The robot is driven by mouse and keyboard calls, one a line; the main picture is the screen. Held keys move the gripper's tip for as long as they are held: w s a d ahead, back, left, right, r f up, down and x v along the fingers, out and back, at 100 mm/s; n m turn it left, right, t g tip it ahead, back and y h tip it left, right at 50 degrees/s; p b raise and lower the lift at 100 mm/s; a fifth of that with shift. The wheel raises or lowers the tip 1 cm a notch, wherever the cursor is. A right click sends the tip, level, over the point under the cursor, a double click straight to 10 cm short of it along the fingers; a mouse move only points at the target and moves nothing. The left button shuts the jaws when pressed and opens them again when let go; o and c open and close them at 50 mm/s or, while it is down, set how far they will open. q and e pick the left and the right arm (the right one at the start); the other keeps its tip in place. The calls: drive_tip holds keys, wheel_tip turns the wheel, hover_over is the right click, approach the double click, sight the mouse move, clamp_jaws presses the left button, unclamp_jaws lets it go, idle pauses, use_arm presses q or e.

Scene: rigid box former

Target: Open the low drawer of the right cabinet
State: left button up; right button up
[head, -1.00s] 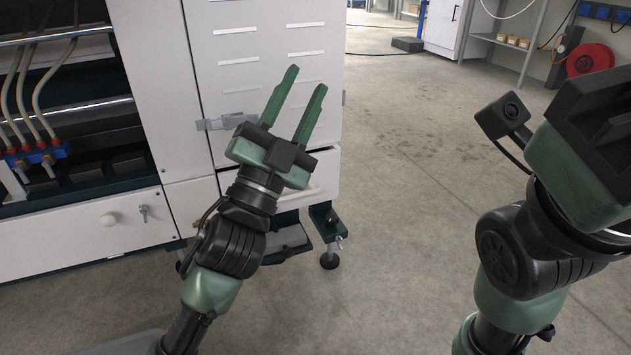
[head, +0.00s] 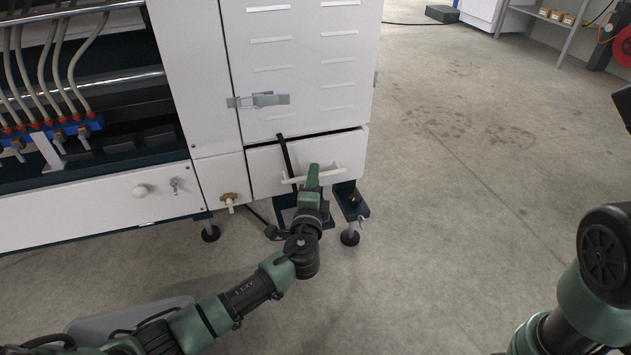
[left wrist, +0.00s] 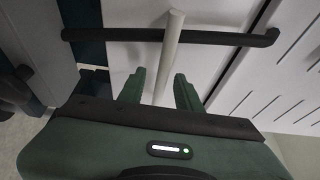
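The low drawer (head: 262,165) of the right cabinet is a white front with a pale bar handle (head: 334,171). A thin dark gap runs along its top edge. My left gripper (head: 314,168) is at this handle. In the left wrist view, my left gripper (left wrist: 160,76) has its two green fingers apart, with the white handle bar (left wrist: 172,45) between them and space visible on both sides. The fingers hide part of the handle in the head view. Of my right arm, links show at the right edge; its fingers are out of the picture.
A black bar (head: 286,158) crosses the drawer front near the handle; it also shows in the left wrist view (left wrist: 110,34). A metal latch (head: 258,100) is on the door above. Cabinet feet (head: 350,237) stand below. The floor to the right is clear.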

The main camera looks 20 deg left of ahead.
use_arm(q)
drive_tip(key=shift+w+a, duration=0.1)
drive_tip(key=shift+w, duration=0.5)
drive_tip(key=shift+c, duration=0.3)
clamp_jaws()
idle(0.8)
